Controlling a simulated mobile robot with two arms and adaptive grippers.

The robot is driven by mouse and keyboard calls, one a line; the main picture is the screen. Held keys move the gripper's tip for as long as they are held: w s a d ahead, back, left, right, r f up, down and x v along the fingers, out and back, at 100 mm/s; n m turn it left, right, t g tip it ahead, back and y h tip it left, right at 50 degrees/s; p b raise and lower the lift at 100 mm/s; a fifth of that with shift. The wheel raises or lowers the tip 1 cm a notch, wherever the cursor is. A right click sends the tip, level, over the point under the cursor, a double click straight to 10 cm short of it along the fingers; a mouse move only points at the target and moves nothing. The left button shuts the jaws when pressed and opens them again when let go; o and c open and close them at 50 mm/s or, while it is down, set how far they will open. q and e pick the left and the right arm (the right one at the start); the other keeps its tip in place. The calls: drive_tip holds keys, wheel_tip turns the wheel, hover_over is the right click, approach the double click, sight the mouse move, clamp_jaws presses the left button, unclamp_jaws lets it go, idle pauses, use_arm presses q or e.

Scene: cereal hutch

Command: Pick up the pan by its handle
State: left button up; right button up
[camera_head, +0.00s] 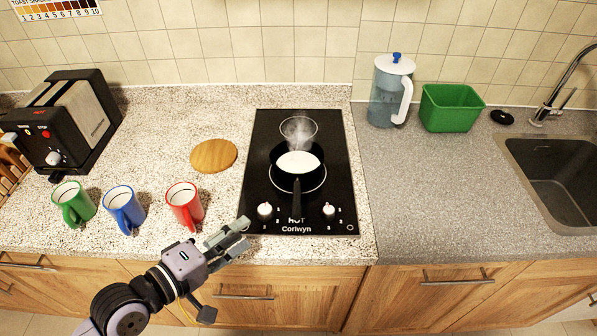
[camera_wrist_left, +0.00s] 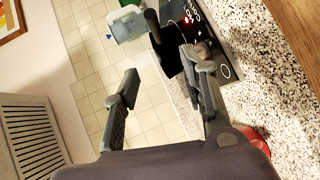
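The black pan (camera_head: 298,163) sits on the black cooktop (camera_head: 345,185), with something white in it. Its dark handle (camera_head: 297,196) points toward the front edge, between two white knobs. My left gripper (camera_head: 247,233) is in front of and left of the handle, near the cooktop's front left corner, apart from the handle. Its fingers are spread and empty; the wrist view also shows them apart (camera_wrist_left: 165,85). My right gripper is not in view.
The left knob (camera_head: 264,210) is close to my left gripper; the right knob (camera_head: 329,210) is beyond the handle. A red mug (camera_head: 184,204) stands left of the gripper, with blue (camera_head: 124,208) and green (camera_head: 73,203) mugs farther left. A clear pot (camera_head: 299,129) is behind the pan.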

use_arm(q)
drive_tip(key=p, duration=0.3)
approach(294, 191)
drive_tip(key=x, duration=0.4)
drive_tip(key=shift+s, duration=0.1)
drive_tip(key=x, duration=0.2)
drive_tip(key=p+x, duration=0.1)
drive_tip(key=x, duration=0.1)
drive_tip(key=shift+w+d+f, duration=0.15)
drive_tip(key=shift+w+f, duration=0.1)
drive_tip(key=shift+f, duration=0.05)
drive_tip(key=shift+w+d+f, duration=0.15)
drive_tip(key=shift+w+d, duration=0.05)
